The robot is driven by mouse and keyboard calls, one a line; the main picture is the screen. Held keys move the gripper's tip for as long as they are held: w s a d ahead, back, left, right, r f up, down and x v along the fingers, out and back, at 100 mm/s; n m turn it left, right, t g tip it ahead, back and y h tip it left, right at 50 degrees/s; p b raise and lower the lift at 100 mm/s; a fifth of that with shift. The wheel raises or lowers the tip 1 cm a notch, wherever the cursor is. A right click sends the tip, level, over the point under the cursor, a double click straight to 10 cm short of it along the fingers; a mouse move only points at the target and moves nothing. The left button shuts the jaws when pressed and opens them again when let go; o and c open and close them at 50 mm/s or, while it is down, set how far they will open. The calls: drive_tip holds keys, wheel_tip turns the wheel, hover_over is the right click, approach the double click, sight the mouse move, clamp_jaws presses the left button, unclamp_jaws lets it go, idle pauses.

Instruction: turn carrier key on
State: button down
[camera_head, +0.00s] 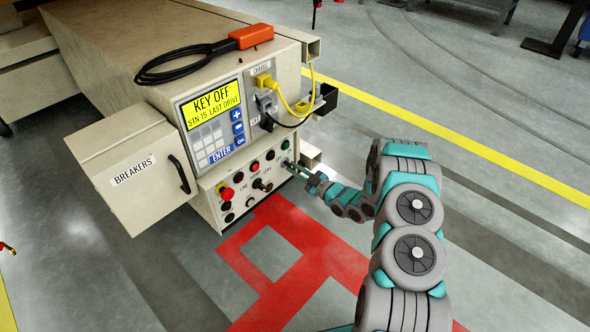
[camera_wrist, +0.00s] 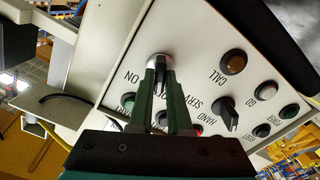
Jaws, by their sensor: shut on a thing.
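The beige carrier (camera_head: 115,50) has a slanted button panel (camera_head: 262,205) low on its end. Its yellow display (camera_head: 213,103) reads "KEY OFF" and "STN 15 LAST DRIVE". My gripper (camera_head: 300,170) reaches the upper right of the panel. In the wrist view, my gripper (camera_wrist: 160,66) has its green fingertips closed on the key in a round silver key switch (camera_wrist: 159,58). The letters "ON" stand beside this switch. The fingers hide most of the key, so its exact angle is unclear.
A black selector knob (camera_wrist: 227,112) and a CALL button (camera_wrist: 233,62) sit near the fingers. Yellow and black cables (camera_head: 290,100) hang above the panel. A BREAKERS door (camera_head: 135,172) stands out at the left.

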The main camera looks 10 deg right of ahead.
drive_tip(key=m+p, duration=0.2)
drive_tip(key=m, duration=0.4)
drive_tip(key=m+p, duration=0.1)
drive_tip(key=m, duration=0.4)
drive_tip(key=shift+p, duration=0.4)
drive_tip(key=shift+m, duration=0.4)
drive_tip(key=c, duration=0.9)
unclamp_jaws()
drive_tip(key=shift+o, duration=0.2)
drive_tip(key=shift+d, duration=0.1)
drive_tip(key=v, duration=0.7)
drive_tip(key=shift+s+d, duration=0.2)
drive_tip(key=shift+s, duration=0.15)
